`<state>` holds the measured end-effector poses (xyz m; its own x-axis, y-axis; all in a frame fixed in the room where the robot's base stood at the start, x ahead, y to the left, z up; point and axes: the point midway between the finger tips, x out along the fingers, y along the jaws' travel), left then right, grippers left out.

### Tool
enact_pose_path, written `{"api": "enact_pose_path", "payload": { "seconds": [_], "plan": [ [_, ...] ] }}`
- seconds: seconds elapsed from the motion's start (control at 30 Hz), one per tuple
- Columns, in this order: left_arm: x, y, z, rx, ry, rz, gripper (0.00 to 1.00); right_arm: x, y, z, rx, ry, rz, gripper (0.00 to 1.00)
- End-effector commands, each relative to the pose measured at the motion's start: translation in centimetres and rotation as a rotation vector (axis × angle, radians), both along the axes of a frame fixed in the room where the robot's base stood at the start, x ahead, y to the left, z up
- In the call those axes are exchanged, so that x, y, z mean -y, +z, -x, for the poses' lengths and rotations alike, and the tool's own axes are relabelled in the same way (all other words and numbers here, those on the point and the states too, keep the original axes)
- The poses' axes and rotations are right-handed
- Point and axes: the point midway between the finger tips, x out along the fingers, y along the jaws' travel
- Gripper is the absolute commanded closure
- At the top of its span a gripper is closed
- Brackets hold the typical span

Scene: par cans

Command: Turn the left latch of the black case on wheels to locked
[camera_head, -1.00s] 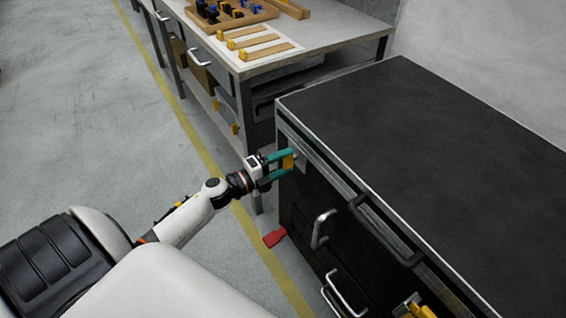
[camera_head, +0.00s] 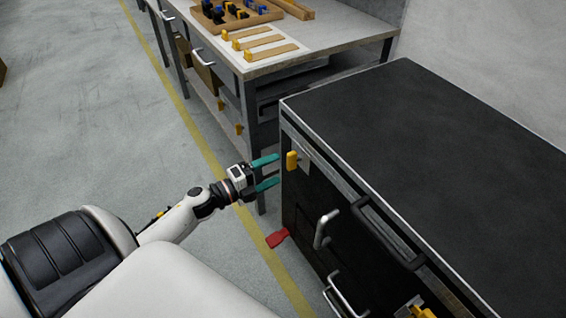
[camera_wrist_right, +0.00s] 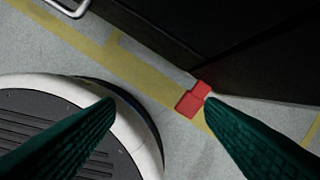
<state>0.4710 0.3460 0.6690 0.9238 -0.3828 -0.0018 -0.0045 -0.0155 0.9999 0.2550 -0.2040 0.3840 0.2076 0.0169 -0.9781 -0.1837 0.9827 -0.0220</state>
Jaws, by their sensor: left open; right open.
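The black case on wheels (camera_head: 440,135) fills the right of the head view. Its left latch is a yellow handle (camera_head: 292,160) on a grey plate near the top left corner of the front face. The handle stands about upright. My left gripper (camera_head: 272,169), with teal fingers, is open and empty just left of the latch, with a small gap between them. My right gripper (camera_wrist_right: 158,102) is open and empty in the right wrist view, above the floor by the case. Another yellow latch (camera_head: 418,308) is partly cut off at the bottom edge.
Metal handles (camera_head: 323,229) and a dark bar handle (camera_head: 385,232) stick out from the case front. A red pedal (camera_head: 277,239) sits low at the case; it also shows in the right wrist view (camera_wrist_right: 193,99). A workbench (camera_head: 335,63) stands behind.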

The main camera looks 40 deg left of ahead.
Motion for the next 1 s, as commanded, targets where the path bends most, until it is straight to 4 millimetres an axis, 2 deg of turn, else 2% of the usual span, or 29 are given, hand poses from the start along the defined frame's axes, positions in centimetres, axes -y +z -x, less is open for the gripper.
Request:
{"api": "enact_pose_path", "payload": {
  "seconds": [0.03, 0.2, 0.4, 1.0],
  "plan": [
    [-0.4, -0.1, 1.2, -0.005, 0.002, 0.001, 0.2, 0.0, -0.1, 0.1, -0.002, 0.0, 0.0, 0.37],
    [-1.7, -0.1, 4.2, -0.004, 0.001, 0.001, 0.2, 0.1, -0.7, 0.4, -0.009, 0.001, 0.002, 0.37],
    [-2.5, 0.0, 6.0, -0.001, 0.001, 0.001, 0.2, 0.1, -0.8, 0.2, -0.004, 0.002, 0.002, 0.37],
    [-2.6, 0.0, 6.3, 0.0, 0.0, 0.0, 0.2, 0.0, -0.8, 0.0, -0.001, 0.002, 0.001, 0.37]
  ]
}}
